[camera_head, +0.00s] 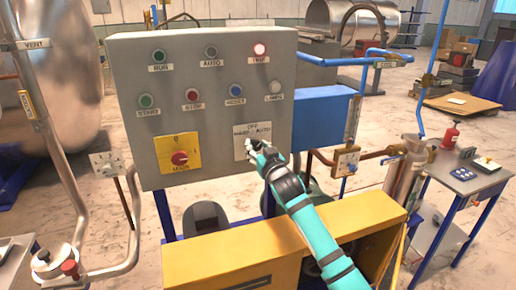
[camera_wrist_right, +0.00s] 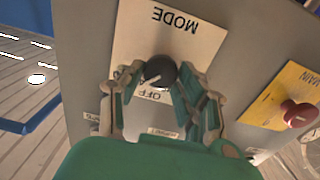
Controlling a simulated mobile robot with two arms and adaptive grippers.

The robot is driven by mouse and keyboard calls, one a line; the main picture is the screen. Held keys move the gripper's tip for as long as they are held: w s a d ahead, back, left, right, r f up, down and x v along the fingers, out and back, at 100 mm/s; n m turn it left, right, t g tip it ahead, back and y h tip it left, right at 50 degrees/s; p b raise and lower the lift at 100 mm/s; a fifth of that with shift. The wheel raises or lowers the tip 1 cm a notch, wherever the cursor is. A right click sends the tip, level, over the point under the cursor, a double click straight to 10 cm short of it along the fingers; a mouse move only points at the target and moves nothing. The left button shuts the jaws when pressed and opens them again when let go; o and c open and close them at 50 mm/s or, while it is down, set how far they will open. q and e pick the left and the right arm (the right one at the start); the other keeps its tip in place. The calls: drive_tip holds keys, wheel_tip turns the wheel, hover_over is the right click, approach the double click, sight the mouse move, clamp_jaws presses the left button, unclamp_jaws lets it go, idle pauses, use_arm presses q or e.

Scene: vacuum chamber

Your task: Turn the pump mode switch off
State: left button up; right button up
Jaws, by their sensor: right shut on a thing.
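The grey control panel (camera_head: 215,100) faces me in the head view. At its lower right is a white mode plate (camera_head: 246,132) with OFF at the top and positions to its left and right. In the right wrist view the plate (camera_wrist_right: 150,35) appears upside down, with a black round mode switch (camera_wrist_right: 161,71) bearing a white pointer mark. The exact position it points to is hard to tell. My right gripper (camera_head: 256,149) has its fingers on both sides of the switch and is shut on it. It hides the switch in the head view. My left gripper is not in view.
A yellow plate with a red main knob (camera_head: 179,158) sits left of the mode plate. Push buttons and lamps are above; the red trip lamp (camera_head: 259,50) is lit. A yellow housing (camera_head: 235,260) lies below the panel. Pipes and a valve (camera_head: 346,162) stand right.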

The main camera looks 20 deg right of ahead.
drive_tip(key=n, duration=0.4)
drive_tip(key=shift+n+p, duration=0.4)
drive_tip(key=shift+a+n, duration=0.1)
drive_tip(key=shift+n, duration=1.8)
drive_tip(key=shift+p, duration=0.3)
drive_tip(key=o, duration=1.1)
drive_tip(key=s, duration=1.2)
